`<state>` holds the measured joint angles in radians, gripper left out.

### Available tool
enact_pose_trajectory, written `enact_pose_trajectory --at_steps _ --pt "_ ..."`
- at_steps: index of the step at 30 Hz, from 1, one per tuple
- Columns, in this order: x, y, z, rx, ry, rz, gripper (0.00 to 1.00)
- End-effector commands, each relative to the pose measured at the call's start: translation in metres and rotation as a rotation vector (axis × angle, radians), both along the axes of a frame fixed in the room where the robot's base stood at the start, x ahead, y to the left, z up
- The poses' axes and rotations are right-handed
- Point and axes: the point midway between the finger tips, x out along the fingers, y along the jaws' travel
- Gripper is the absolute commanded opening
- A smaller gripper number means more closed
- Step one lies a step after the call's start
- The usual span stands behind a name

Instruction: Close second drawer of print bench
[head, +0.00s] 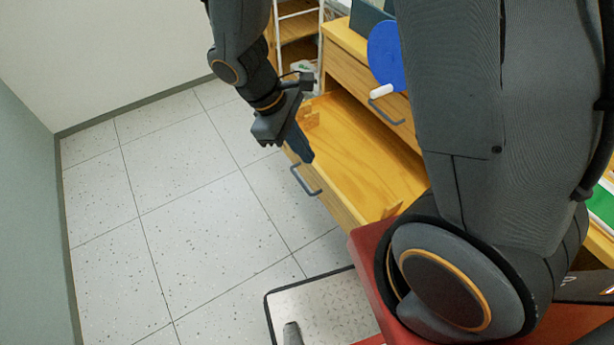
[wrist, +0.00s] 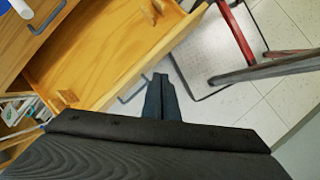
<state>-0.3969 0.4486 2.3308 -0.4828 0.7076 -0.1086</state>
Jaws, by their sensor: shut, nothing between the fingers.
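The print bench (head: 345,72) has a drawer (head: 365,150) pulled well out, below a shut upper drawer. The open drawer's wooden inside also shows in the wrist view (wrist: 100,55); it looks empty apart from small wooden blocks at its corners. Its grey bar handle (head: 305,180) is on the front panel. My gripper (head: 306,157) is shut and empty, by the left part of the drawer's front edge. In the wrist view the shut fingertips (wrist: 160,78) lie just outside that front edge, near the handle. I cannot tell whether they touch the panel.
The upper drawer's handle (head: 386,112) sticks out above the open drawer. A blue round thing (head: 384,52) and a white cylinder (head: 381,91) are near the bench's top edge. The tiled floor (head: 190,200) to the left is clear.

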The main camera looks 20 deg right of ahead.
Motion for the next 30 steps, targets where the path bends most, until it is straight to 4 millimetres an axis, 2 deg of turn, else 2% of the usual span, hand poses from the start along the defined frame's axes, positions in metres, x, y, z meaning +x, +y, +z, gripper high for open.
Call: enact_pose_trajectory --at_steps 1,6,9,12,16,19,23,30 --pt "0.006 0.01 -0.026 -0.049 0.04 0.112 0.0" --pt "0.027 0.038 -0.08 -0.223 0.138 0.469 0.0" --pt "0.039 0.054 -0.105 -0.31 0.173 0.635 0.0" --pt "0.047 0.067 -0.122 -0.375 0.192 0.752 0.0" --pt "0.052 0.076 -0.132 -0.417 0.203 0.827 0.0" --pt "0.054 0.074 -0.135 -0.426 0.205 0.841 0.0" --pt "0.056 0.063 -0.144 -0.427 0.206 0.837 0.0" --pt "0.064 0.029 -0.175 -0.424 0.208 0.834 0.0"
